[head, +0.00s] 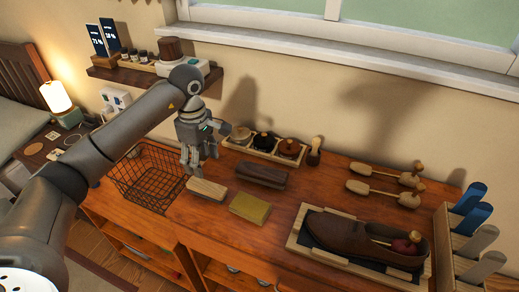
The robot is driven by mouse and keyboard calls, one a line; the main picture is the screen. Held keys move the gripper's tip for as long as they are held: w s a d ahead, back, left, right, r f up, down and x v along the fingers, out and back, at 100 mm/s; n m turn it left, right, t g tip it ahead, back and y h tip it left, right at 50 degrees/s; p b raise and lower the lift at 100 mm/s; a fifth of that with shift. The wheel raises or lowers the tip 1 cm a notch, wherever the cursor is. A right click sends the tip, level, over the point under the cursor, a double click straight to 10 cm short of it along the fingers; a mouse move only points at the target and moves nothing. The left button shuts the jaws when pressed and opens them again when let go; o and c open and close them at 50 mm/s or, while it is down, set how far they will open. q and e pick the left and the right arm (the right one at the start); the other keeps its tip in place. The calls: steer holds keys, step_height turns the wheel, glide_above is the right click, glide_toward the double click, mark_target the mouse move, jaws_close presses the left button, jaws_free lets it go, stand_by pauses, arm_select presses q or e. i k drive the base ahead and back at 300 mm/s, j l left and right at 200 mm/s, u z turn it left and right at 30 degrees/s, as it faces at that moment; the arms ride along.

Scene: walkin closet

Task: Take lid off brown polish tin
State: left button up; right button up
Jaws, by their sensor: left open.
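A shallow wooden tray (262,153) near the wall holds three round polish tins with knobbed lids. The right tin (290,148) is reddish brown and looks like the brown polish tin, with its lid on. The middle tin (264,141) is darker, and the left tin (240,133) is tan. My left gripper (199,165) points down to the left of the tray, above the bench, near the wire basket. It is open and appears empty, apart from the tins. My right gripper is not in view.
A pale-bristled brush (206,189), a dark brush (263,175) and a yellow block (250,208) lie in front of the tray. A small upright brush (315,153) stands right of it. A wire basket (147,178) is at left; a brown shoe (365,238) sits at right.

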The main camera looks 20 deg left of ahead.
mark_target(288, 147)
steer(key=i+j+z, duration=0.15)
steer(key=j+z, duration=0.2)
steer(key=i+j+z, duration=0.1)
steer(key=j+z, duration=0.55)
steer(key=i+j, duration=0.05)
